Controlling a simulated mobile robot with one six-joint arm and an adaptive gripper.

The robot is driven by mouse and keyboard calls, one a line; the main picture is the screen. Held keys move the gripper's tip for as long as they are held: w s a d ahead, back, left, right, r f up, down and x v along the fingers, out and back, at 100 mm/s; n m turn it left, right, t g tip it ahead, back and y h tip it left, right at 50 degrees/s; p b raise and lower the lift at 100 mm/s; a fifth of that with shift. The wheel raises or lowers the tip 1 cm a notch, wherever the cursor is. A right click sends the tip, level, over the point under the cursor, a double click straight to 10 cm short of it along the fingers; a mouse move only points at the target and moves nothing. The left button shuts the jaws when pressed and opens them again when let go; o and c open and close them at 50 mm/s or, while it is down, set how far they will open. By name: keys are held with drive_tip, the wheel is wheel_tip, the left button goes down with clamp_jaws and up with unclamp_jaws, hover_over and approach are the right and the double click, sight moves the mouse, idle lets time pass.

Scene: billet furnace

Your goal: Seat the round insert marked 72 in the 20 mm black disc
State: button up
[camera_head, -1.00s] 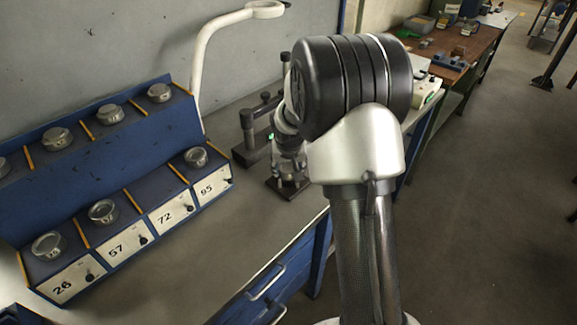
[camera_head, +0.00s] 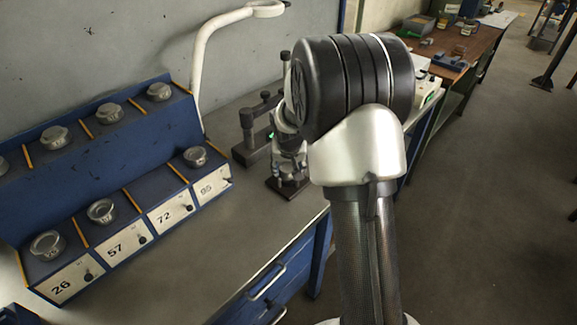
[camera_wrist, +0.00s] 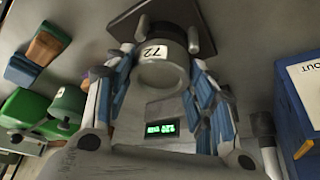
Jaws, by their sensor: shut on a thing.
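The round insert marked 72 (camera_wrist: 161,72) is held between the fingers of my gripper (camera_wrist: 160,80) in the wrist view. Its white label faces the camera. Just beyond it is a dark square-edged plate (camera_wrist: 204,34) with a grey body on it. In the head view my gripper (camera_head: 290,163) points down over a small dark base plate (camera_head: 283,190) on the bench, partly hidden by my arm. I cannot make out the 20 mm black disc, or tell whether the insert touches anything below it.
A blue rack (camera_head: 75,245) stands at left with numbered compartments. A dark stand (camera_head: 250,150) is left of my gripper. A white curved lamp arm (camera_head: 205,55) rises behind. The front bench top is clear.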

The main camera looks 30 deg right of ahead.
drive_tip(key=shift+w+f+b, duration=0.1)
drive_tip(key=shift+f+b, duration=0.4)
drive_tip(key=shift+b, duration=0.05)
drive_tip(key=o, duration=1.3)
drive_tip(key=shift+o, duration=0.2)
drive_tip(key=shift+f, duration=0.1)
drive_tip(key=p+v, duration=0.5)
drive_tip(key=v, duration=0.6)
